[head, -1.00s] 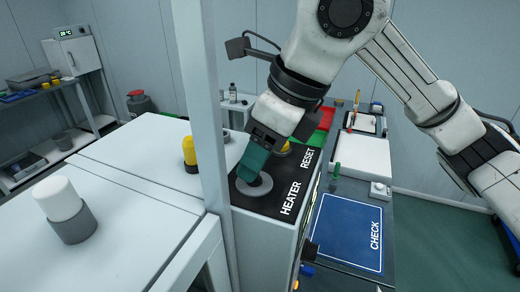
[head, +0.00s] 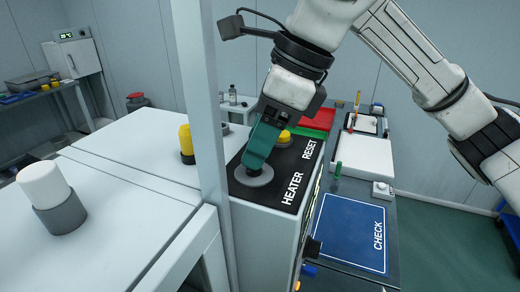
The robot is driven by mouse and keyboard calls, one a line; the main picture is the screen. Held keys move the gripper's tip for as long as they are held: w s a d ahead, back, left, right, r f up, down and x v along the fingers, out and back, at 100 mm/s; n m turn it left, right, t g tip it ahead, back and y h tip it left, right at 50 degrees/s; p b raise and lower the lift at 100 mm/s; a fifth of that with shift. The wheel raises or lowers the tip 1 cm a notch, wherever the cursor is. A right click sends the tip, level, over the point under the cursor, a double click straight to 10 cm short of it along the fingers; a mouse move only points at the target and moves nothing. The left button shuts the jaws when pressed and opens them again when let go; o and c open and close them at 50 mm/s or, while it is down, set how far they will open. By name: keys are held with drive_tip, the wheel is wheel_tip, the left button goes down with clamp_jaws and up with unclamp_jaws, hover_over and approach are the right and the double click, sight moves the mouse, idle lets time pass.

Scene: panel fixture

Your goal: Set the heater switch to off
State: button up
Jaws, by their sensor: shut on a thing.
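The heater switch (head: 254,176) sits on the black panel top (head: 272,195) beside the white word HEATER. Its round grey base shows, but its handle is hidden by my gripper. My gripper (head: 257,163) has teal fingers, points down onto the switch and is shut on it. I cannot see which position the switch is in, and no on or off marks can be read.
A yellow RESET button (head: 284,138) stands just behind my gripper. A pale upright post (head: 202,110) rises close to the left of the panel. Left of it, a white-topped cylinder (head: 48,193) and a yellow-topped one (head: 186,140) stand on white cabinets. A blue CHECK mat (head: 345,232) lies right.

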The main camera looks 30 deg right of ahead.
drive_tip(key=n+b, duration=0.1)
drive_tip(key=n+g+b, duration=0.1)
drive_tip(key=n, duration=0.1)
drive_tip(key=shift+w+d+f+n+y, duration=0.1)
drive_tip(key=shift+w+n+y, duration=0.05)
drive_tip(key=shift+n+y, duration=0.2)
drive_tip(key=n+g, duration=0.1)
drive_tip(key=n, duration=0.2)
drive_tip(key=shift+w+n+g+b, duration=0.15)
drive_tip(key=shift+n+g+b, duration=0.1)
drive_tip(key=shift+g+b, duration=0.05)
drive_tip(key=n+g, duration=0.1)
drive_tip(key=n, duration=0.2)
drive_tip(key=shift+w+n, duration=0.15)
drive_tip(key=shift+n, duration=0.15)
drive_tip(key=shift+w+n+g+p, duration=0.15)
drive_tip(key=shift+n+g, duration=0.3)
drive_tip(key=shift+n, duration=0.5)
drive_tip(key=shift+n+g+p, duration=0.2)
drive_tip(key=shift+n+g, duration=0.25)
drive_tip(key=shift+n, duration=0.5)
drive_tip(key=o, duration=1)
drive_tip(key=shift+o, duration=0.2)
drive_tip(key=p+v, duration=0.1)
drive_tip(key=v, duration=1)
drive_tip(key=shift+a, duration=0.4)
